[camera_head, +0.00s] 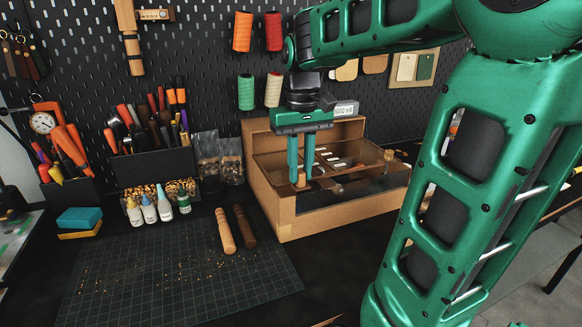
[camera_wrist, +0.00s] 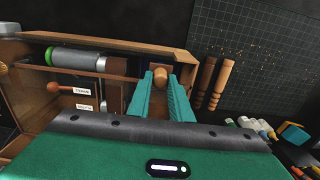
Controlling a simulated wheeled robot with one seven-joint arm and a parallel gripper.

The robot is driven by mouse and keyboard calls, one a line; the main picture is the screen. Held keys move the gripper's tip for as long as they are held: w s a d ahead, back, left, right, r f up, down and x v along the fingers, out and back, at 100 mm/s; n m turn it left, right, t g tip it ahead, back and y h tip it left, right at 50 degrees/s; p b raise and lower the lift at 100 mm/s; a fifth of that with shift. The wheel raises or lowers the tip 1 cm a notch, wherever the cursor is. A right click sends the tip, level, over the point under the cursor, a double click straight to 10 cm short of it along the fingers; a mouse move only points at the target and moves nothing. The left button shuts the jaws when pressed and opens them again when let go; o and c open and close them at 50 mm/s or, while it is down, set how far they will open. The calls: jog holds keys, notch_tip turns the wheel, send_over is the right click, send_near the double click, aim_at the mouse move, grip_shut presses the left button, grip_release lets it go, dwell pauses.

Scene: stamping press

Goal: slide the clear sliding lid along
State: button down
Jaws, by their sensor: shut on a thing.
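My gripper (camera_head: 301,168) points down over a wooden box (camera_head: 287,218) on the bench. Its two green fingers are shut on a small round wooden knob (camera_head: 300,181) at the left part of the box. The wrist view shows the same knob (camera_wrist: 160,76) between the fingertips (camera_wrist: 161,84). The clear sliding lid (camera_head: 345,179) is hard to make out; a thin bar and see-through area show over the box. How the knob joins the lid is partly hidden by the fingers.
Glue bottles (camera_head: 165,203) and tool holders stand further left. Inside the box are labelled compartments and a grey cylinder with a green end (camera_wrist: 80,60). A pegboard closes the back.

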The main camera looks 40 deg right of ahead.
jog(key=shift+s+a+r, duration=0.1)
jog(key=shift+s+a, duration=0.25)
jog(key=shift+s, duration=0.55)
jog(key=shift+s+a, duration=0.3)
jog(key=shift+s, duration=0.55)
jog(key=c, duration=1.7)
grip_release()
jog(key=shift+o, duration=0.8)
notch_tip(320, 180, up, 11)
jog(key=shift+f, duration=0.2)
